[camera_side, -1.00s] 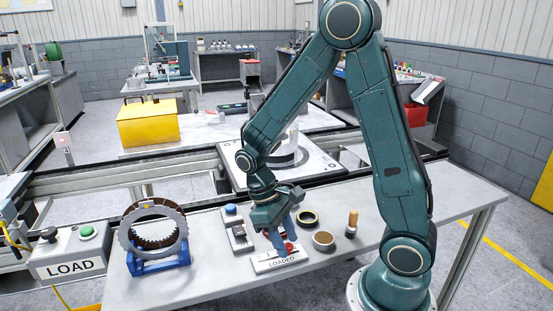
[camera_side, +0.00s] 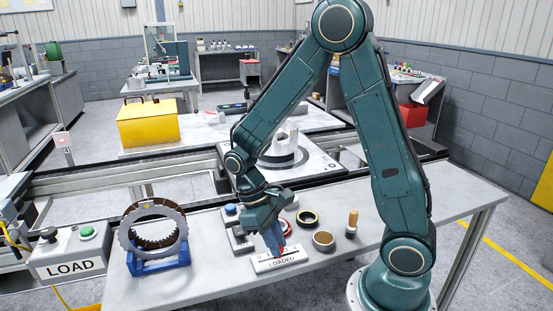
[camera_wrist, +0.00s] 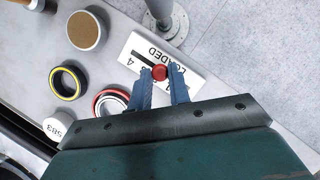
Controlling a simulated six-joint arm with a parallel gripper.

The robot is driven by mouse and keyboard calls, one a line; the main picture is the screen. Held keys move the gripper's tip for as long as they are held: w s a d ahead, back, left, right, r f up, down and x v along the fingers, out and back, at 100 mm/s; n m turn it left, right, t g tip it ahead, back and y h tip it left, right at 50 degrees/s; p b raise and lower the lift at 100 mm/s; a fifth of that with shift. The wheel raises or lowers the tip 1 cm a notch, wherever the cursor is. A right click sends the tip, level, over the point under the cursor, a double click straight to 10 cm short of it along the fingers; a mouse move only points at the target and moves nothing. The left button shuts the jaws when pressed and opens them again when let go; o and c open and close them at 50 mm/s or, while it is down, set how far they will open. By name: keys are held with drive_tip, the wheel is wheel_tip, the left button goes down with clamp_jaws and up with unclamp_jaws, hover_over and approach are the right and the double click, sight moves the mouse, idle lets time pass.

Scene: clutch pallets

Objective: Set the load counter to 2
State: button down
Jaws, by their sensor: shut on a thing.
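The load counter is a white plate (camera_side: 277,264) marked LOADED, with a dark slot and a red slider knob (camera_side: 282,250). It lies near the front edge of the table. In the wrist view the plate (camera_wrist: 134,42) shows a 4 at its left end, and the knob (camera_wrist: 160,72) stands in the slot between my fingertips. My gripper (camera_wrist: 161,82) points down with its blue fingers shut on the knob; it also shows in the side view (camera_side: 278,247). The fingers hide part of the scale, so the knob's number cannot be read.
A red-and-white ring (camera_wrist: 109,101), a yellow-and-black ring (camera_wrist: 79,74) and a brown-topped round part (camera_wrist: 85,31) lie close by. A wooden-handled tool (camera_side: 352,222) stands to the right. A toothed ring (camera_side: 181,236) on a blue stand is left.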

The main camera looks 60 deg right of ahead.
drive_tip(key=c, duration=1.3)
unclamp_jaws()
drive_tip(key=shift+r, duration=0.2)
drive_tip(key=v, duration=1.3)
drive_tip(key=shift+r, duration=0.25)
drive_tip(key=shift+r, duration=0.1)
drive_tip(key=s+r+t, duration=0.2)
drive_tip(key=s+t, duration=0.3)
drive_tip(key=s, duration=0.1)
drive_tip(key=s+a+r+t, duration=0.1)
drive_tip(key=s+r+t, duration=0.2)
drive_tip(key=s+t, duration=0.2)
drive_tip(key=shift+s+a+r, duration=0.3)
drive_tip(key=shift+s, duration=0.75)
